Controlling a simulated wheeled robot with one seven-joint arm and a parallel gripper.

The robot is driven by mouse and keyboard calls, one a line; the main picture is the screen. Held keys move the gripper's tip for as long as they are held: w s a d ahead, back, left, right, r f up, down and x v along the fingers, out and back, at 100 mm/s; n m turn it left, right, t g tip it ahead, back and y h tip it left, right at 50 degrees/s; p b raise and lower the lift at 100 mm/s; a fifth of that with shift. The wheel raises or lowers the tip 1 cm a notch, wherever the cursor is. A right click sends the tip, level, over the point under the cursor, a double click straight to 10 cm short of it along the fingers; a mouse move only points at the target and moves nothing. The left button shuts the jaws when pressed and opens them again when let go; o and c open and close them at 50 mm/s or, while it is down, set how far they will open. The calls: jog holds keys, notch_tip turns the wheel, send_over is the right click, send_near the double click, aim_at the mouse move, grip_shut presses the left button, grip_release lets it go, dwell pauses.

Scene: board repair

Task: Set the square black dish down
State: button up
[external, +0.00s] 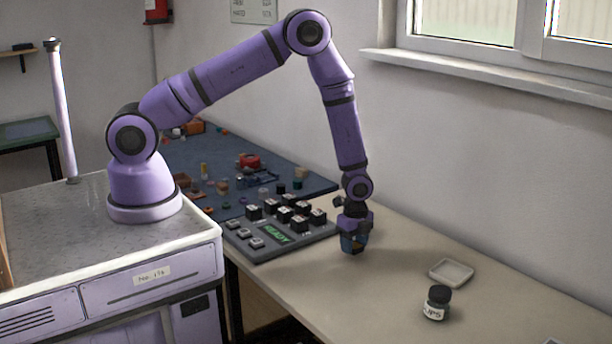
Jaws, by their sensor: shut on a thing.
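My gripper (353,246) points down just right of the grey keypad board, low over the beige tabletop. It is shut on a small dark, bluish thing (350,244), mostly hidden by the fingers. I cannot make out its shape, whether it is the square black dish, or whether it touches the table. No other square black dish shows clearly. A pale square dish (451,272) with a raised rim lies on the table to the right of my gripper.
The grey keypad board (262,247) has several black keys and a green display. A blue mat (310,183) with small parts lies behind. The table (395,290) is bare between gripper and jar.

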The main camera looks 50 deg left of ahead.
jog(key=shift+f, duration=1)
jog(key=shift+f, duration=0.15)
jog(key=o, duration=1)
jog(key=shift+o, duration=0.2)
